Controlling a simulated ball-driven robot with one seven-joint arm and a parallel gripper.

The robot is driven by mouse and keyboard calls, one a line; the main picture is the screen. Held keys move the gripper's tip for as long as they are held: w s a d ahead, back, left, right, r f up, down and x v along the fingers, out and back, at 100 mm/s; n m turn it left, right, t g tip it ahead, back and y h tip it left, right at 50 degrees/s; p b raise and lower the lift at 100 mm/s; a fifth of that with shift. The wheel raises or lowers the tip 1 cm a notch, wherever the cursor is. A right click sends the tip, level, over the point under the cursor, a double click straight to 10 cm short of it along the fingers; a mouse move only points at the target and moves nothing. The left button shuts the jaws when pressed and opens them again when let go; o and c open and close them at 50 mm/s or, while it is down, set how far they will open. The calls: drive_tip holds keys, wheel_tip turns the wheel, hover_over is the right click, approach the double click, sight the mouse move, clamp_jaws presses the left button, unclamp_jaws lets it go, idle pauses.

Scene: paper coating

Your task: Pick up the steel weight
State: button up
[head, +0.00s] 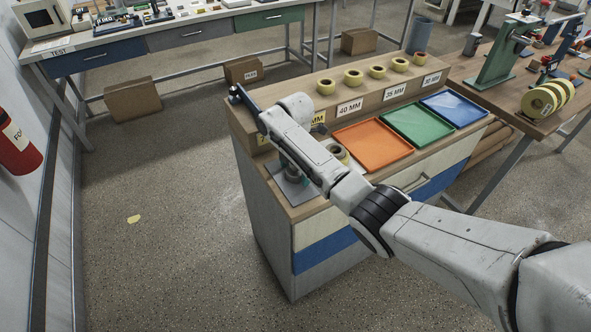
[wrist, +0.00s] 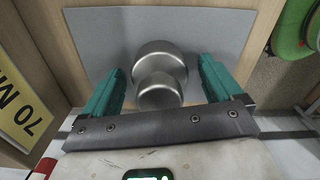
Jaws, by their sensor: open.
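In the wrist view, the steel weight (wrist: 159,62) is a rounded, shiny metal piece with a wide body and a smaller knob toward me. It stands on a grey plate (wrist: 215,25) on the wooden top. My gripper (wrist: 160,85) has its two green fingers apart, one on each side of the weight, with gaps between them and the metal. In the head view, my arm covers much of this corner. The grey plate (head: 290,190) shows under the arm, and the weight is mostly hidden there.
Orange (head: 372,145), green (head: 418,124) and blue (head: 453,108) trays lie right of my arm. A raised wooden ledge (head: 375,94) with size labels and several tape rolls runs behind. A yellow 70 M label (wrist: 22,110) is close on the left in the wrist view.

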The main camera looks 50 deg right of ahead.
clamp_jaws()
drive_tip(key=shift+w+r, duration=0.1)
idle(0.8)
